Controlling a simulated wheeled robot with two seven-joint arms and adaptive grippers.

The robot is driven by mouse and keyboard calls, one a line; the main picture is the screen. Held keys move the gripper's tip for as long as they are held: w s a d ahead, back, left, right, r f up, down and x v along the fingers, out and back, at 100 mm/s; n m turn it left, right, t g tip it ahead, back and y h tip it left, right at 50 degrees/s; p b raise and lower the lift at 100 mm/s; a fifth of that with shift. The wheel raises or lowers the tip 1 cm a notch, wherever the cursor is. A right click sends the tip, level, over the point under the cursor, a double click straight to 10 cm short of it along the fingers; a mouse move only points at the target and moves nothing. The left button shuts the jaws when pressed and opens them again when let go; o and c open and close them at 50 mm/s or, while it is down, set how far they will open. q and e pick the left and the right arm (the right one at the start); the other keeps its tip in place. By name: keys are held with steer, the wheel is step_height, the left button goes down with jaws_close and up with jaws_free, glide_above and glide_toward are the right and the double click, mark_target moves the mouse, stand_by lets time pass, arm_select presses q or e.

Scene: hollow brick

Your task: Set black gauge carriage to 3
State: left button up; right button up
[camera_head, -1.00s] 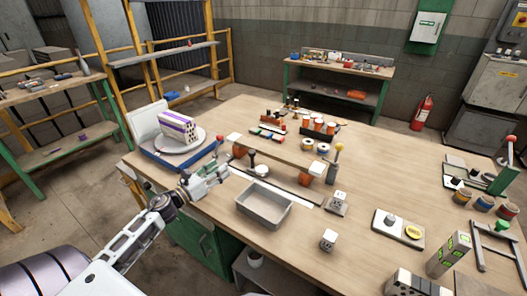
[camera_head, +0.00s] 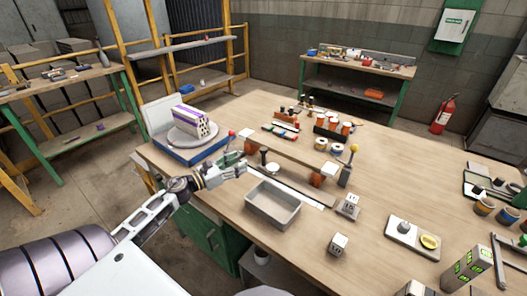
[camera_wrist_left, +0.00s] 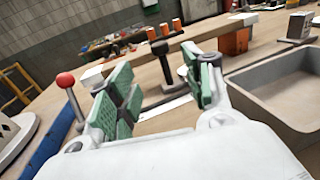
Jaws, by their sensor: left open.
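The black gauge carriage (camera_head: 264,157) is a small dark post with a knob at the left end of a long flat rail (camera_head: 300,193) with a white strip. In the left wrist view the carriage (camera_wrist_left: 163,62) stands upright beyond the fingers, its dark head seen in the gap between them. My left gripper (camera_head: 241,164) is open and empty, just left of the carriage. Its green-padded fingers (camera_wrist_left: 160,88) show apart in the wrist view, with no clear contact on the carriage. Scale numbers are too small to read. My right gripper is out of view.
A grey tray (camera_head: 273,204) sits right in front of the rail. A wooden beam on orange blocks (camera_head: 316,179) stands behind it. A red-knobbed lever (camera_wrist_left: 66,82) stands left of my fingers. A blue turntable base (camera_head: 163,148) is at the far left.

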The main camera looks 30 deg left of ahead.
mark_target(263, 148)
arm_select(q)
steer(key=shift+p+x, duration=0.4)
steer(key=shift+x, duration=5.75)
steer(key=shift+w, duration=0.3)
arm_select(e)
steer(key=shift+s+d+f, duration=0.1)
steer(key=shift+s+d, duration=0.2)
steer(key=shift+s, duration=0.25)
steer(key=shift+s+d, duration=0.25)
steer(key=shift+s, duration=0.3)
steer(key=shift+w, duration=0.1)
arm_select(q)
steer(key=c, duration=0.6)
jaws_close()
